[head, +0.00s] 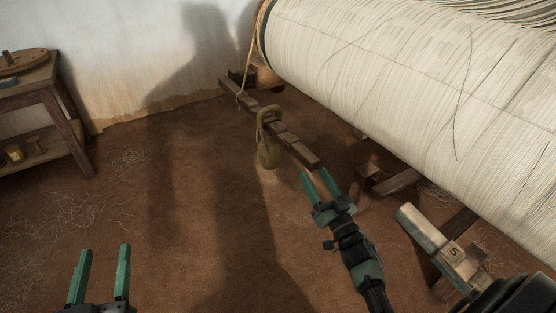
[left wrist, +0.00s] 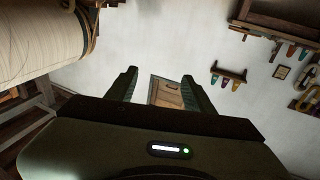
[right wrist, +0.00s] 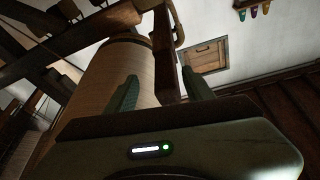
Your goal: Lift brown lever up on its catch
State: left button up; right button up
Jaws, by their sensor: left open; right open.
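The brown lever (head: 296,146) is a long wooden bar that slopes across the head view below the cloth roll. Its near end lies just beyond the fingertips of my right gripper (head: 315,173), which is open. The right wrist view shows the lever (right wrist: 164,55) between the two fingers of this gripper (right wrist: 160,80); I cannot tell whether they touch it. A rounded weight (head: 268,154) hangs from the lever on a rope loop. My left gripper (head: 104,248) is open and empty at the lower left, far from the lever. I cannot make out the catch clearly.
The large cloth roll (head: 390,70) fills the upper right. Wooden frame pieces (head: 398,181) stand low beneath it. A wooden shelf table (head: 75,130) stands at the left wall. The earth floor (head: 190,210) between is clear apart from loose threads.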

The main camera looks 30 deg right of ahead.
aim_at(298, 144)
jog(key=shift+w+a+r+n+t+y, duration=0.1)
jog(key=shift+w+r+n+t+y, duration=0.1)
jog(key=shift+w+r, duration=0.3)
jog(key=shift+w+a+r+n+t+y, duration=0.1)
jog(key=shift+w+r+y, duration=0.15)
jog(key=shift+r, duration=0.4)
jog(key=b+x, duration=0.1)
jog(key=x, duration=0.5)
jog(key=shift+d+f+b, duration=0.1)
jog(key=shift+b, duration=0.2)
jog(key=shift+w+r, duration=0.2)
jog(key=shift+w, duration=0.2)
pick_arm(q)
jog(key=s+r+t+h, duration=0.1)
jog(key=s+r+t, duration=0.2)
jog(key=r, duration=0.6)
jog(key=shift+t, duration=0.9)
pick_arm(e)
grip_shut()
